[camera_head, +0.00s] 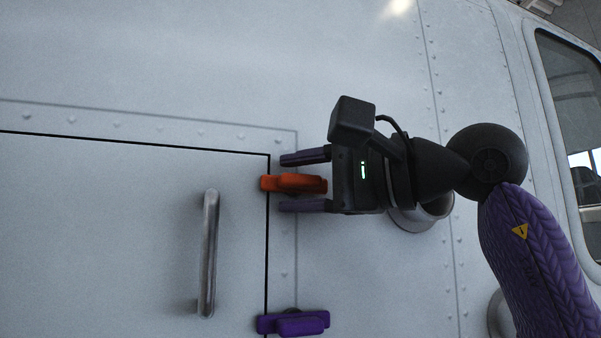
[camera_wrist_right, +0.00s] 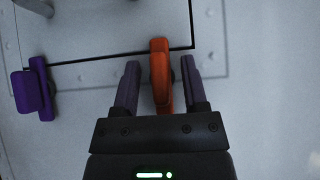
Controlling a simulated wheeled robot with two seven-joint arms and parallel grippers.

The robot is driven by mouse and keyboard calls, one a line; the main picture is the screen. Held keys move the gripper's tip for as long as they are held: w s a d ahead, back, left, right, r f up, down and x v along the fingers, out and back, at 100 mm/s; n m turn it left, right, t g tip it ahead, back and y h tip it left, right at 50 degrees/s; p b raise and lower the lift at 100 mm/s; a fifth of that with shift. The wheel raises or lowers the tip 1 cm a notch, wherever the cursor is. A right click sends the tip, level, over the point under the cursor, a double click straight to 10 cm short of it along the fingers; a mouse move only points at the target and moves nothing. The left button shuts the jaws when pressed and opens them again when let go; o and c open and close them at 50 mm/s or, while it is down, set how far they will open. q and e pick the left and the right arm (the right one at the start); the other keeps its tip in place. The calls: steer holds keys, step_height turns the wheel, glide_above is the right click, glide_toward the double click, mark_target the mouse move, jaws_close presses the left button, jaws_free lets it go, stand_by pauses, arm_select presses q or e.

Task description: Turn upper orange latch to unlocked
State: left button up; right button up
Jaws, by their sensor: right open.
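The upper orange latch (camera_head: 292,183) sits at the right edge of the hatch door, near its top corner, and lies roughly horizontal across the door seam. My right gripper (camera_head: 304,180) comes in from the right, open, with one finger above the latch and one below. The right wrist view shows the orange latch (camera_wrist_right: 161,75) between the two open fingers (camera_wrist_right: 160,82), with a gap visible on each side. Whether the fingertips reach the panel is hard to tell. My left gripper is not in view.
A purple latch (camera_head: 294,323) sits lower on the same door edge and also shows in the right wrist view (camera_wrist_right: 36,90). A metal handle (camera_head: 209,253) stands out from the hatch door (camera_head: 110,230). A window (camera_head: 570,110) is at the far right. The riveted panel above is clear.

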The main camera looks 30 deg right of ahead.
steer(key=shift+s+a, duration=0.1)
steer(key=shift+s, duration=0.25)
steer(key=shift+w, duration=0.35)
steer(key=c, duration=0.5)
jaws_close()
steer(key=shift+f, duration=0.1)
steer(key=m+t+b, duration=0.1)
steer(key=b, duration=0.1)
steer(key=shift+f+y+b, duration=0.2)
steer(key=shift+y+b, duration=0.1)
steer(key=shift+y, duration=0.1)
steer(key=m+t+h+b, duration=0.3)
steer(key=m+h+b, duration=0.1)
steer(key=m, duration=0.3)
steer(key=m+t+h+b, duration=0.4)
steer(key=m+b, duration=0.3)
steer(key=m+t+h+b, duration=0.3)
steer(key=m+h+b, duration=0.1)
steer(key=m, duration=0.4)
steer(key=shift+s+h+b, duration=0.15)
steer(key=shift+h+b, duration=0.25)
steer(key=shift+b, duration=0.4)
steer(key=shift+r+m+h+b, duration=0.15)
steer(key=shift+m+h+b, duration=0.4)
steer(key=shift+m+h, duration=0.45)
steer(key=shift+r+m+h+b, duration=0.15)
steer(key=shift+m+h+b, duration=0.35)
steer(key=shift+m+h, duration=0.5)
